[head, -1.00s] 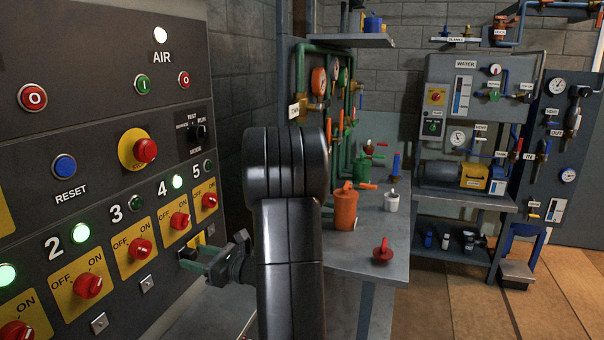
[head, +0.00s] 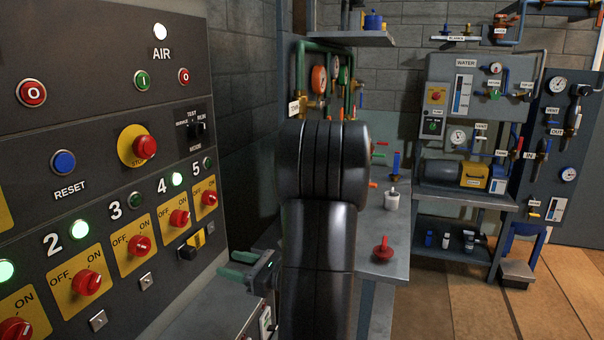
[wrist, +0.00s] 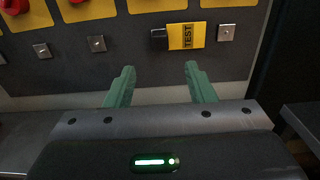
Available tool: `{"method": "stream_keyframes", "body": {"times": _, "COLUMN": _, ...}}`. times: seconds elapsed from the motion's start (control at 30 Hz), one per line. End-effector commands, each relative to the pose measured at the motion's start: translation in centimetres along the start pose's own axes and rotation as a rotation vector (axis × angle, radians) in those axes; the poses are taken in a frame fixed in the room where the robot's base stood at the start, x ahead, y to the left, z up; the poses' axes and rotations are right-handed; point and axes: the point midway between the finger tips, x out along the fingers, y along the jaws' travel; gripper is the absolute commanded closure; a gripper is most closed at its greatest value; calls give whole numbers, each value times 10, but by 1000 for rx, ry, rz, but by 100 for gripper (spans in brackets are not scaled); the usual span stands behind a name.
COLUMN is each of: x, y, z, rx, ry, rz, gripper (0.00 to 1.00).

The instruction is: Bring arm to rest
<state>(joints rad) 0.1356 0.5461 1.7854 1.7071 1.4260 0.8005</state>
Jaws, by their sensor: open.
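My gripper (head: 232,265) is in the head view, in front of the lower part of the control panel (head: 90,120). Its two green fingers point left toward the panel. The wrist view shows the fingers (wrist: 160,85) apart with nothing between them. A yellow tag marked TEST beside a black piece (wrist: 172,37) is on the panel just beyond the fingertips, with a gap between. It also shows in the head view (head: 194,243). My dark arm link stands upright in the middle of the head view and hides part of the bench behind.
A grey ledge (head: 205,305) lies below the panel. Red knobs (head: 86,282) stick out from the panel. Behind my arm is a workbench (head: 390,262) with a red valve handle (head: 382,250) and a white cup (head: 391,200).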

Motion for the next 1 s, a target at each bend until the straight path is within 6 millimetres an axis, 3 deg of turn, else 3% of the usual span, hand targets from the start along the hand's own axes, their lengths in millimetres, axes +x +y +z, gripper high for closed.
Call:
{"method": "stream_keyframes", "body": {"times": 0.63, "x": 114, "y": 1, "z": 0, "rx": 0, "ry": 0, "rz": 3, "gripper": 50}}
{"method": "stream_keyframes", "body": {"times": 0.7, "x": 104, "y": 0, "z": 2, "rx": 2, "ry": 1, "rz": -4, "gripper": 50}}
{"method": "stream_keyframes", "body": {"times": 0.73, "x": 105, "y": 0, "z": -6, "rx": 2, "ry": 0, "rz": -14, "gripper": 50}}
{"method": "stream_keyframes", "body": {"times": 1.0, "x": 69, "y": -1, "z": -3, "rx": 0, "ry": -2, "rz": -16, "gripper": 50}}
